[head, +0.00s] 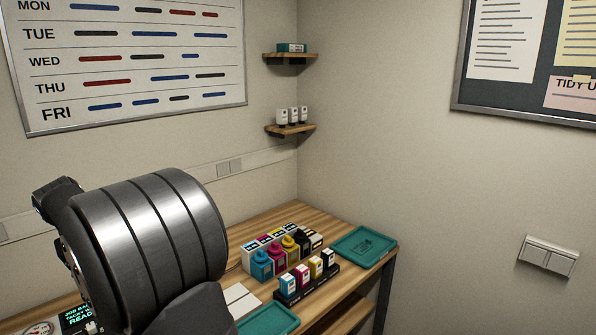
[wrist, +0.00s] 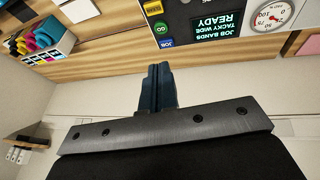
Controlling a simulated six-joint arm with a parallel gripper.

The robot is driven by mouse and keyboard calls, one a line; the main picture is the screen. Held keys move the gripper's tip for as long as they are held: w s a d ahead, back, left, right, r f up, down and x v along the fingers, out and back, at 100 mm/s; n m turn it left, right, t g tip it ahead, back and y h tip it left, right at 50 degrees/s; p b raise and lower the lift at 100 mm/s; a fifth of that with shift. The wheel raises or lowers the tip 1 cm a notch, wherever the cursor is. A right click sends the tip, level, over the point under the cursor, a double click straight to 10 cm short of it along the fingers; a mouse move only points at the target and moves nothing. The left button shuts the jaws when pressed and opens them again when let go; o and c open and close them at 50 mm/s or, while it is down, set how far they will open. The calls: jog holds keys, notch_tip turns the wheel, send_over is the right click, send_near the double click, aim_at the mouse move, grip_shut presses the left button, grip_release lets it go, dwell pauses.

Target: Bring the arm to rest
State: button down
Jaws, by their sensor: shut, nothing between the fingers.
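My gripper (wrist: 159,72) shows in the wrist view, its dark blue-grey fingers together and empty. The fingers point toward the wooden bench (wrist: 105,68), which looks upside down there. The control panel with a lit screen reading READY (wrist: 218,28) lies beyond the fingertips, above and to the right. I see no contact between the fingers and anything. In the head view my arm's large grey metal link fills the lower left and hides much of the bench. The gripper cannot be made out in that view.
A round gauge (wrist: 271,17) sits beside the screen, with green and blue buttons nearby. Two wall shelves (head: 290,130) hang in the corner.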

jog(key=s+d+f+n+h, duration=0.2)
jog(key=s+f+n, duration=0.3)
jog(key=s, duration=0.7)
notch_tip(320, 180, down, 3)
jog(key=shift+s+r+h, duration=0.15)
jog(key=shift+s+h, duration=0.1)
jog(key=shift+h, duration=0.35)
